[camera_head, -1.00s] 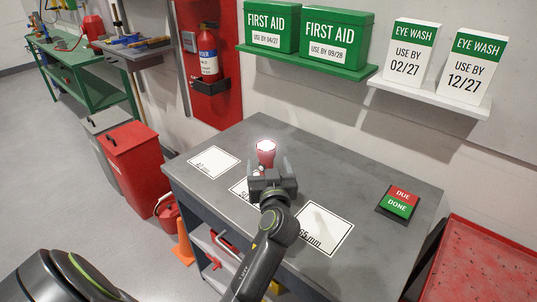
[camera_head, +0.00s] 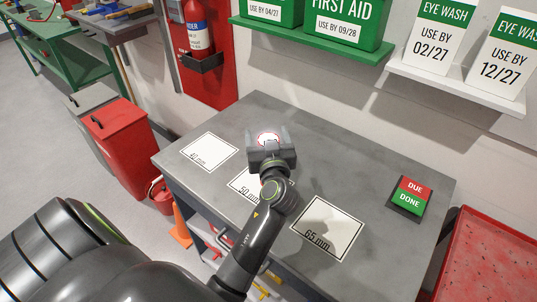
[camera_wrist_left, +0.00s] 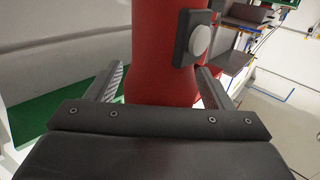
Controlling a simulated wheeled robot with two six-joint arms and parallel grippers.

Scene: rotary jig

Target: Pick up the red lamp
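The red lamp (camera_head: 267,138) stands on the grey table, with its pale top showing between the fingers of my left gripper (camera_head: 268,130). The gripper hides most of its body in the head view. In the left wrist view the lamp's red body (camera_wrist_left: 160,55) rises between the two fingers, with a dark grey switch block and round pale button (camera_wrist_left: 200,42) on its side. The fingers stand on either side of the lamp, spread apart; firm contact does not show. My right gripper is in neither view.
The grey table (camera_head: 330,150) carries white squares marked 40 mm (camera_head: 209,151), 50 mm (camera_head: 243,183) and 65 mm (camera_head: 328,225). A red and green DUE/DONE plate (camera_head: 411,195) lies at the right. Shelves with first aid boxes (camera_head: 350,25) and eye wash boxes (camera_head: 440,35) hang behind.

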